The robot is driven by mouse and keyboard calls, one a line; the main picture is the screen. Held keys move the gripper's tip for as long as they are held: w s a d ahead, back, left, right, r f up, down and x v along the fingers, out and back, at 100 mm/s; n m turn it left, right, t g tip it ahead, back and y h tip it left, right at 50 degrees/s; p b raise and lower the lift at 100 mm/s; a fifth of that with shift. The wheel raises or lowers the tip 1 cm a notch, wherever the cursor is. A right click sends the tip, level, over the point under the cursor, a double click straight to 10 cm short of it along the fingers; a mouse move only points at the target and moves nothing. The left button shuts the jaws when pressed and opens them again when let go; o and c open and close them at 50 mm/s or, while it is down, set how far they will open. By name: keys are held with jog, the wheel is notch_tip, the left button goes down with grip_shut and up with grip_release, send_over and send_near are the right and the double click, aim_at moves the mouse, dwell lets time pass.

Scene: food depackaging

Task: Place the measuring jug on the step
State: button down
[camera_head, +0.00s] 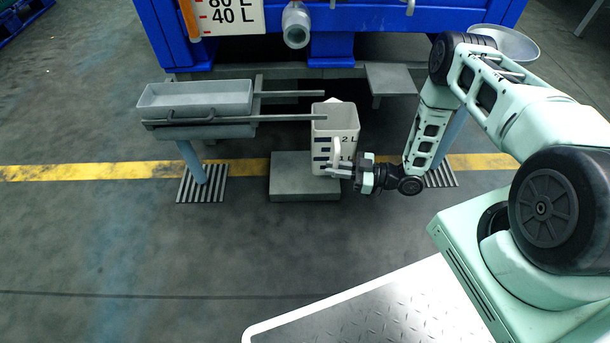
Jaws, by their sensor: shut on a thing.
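The measuring jug (322,130) is white and square, with dark level marks and "2 L" on its side. It is upright, with its handle towards me. My gripper (343,172) is shut on the jug's handle, at the lower front of the jug. The step (292,191) is a low grey block on the floor. The jug is over the right part of the step and hides part of its top. I cannot tell whether the jug's base touches the step.
A blue tank (340,15) with a spout (296,25) is behind. A small grey platform (391,80) is behind right. The floor in front is clear.

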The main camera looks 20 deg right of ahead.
jog(key=w+a+f+b, duration=0.1)
jog(key=a+b, duration=0.1)
jog(key=w+a+f+b, duration=0.1)
jog(key=a, duration=0.2)
jog(key=w+a+b, duration=0.2)
jog(key=shift+w+a+f+b, duration=0.1)
jog(key=shift+a+f+b, duration=0.15)
jog(key=shift+f+b, duration=0.15)
jog(key=shift+f, duration=0.35)
jog(key=shift+f+b, duration=0.15)
jog(key=shift+b, duration=0.15)
jog(key=c, duration=1.4)
grip_release()
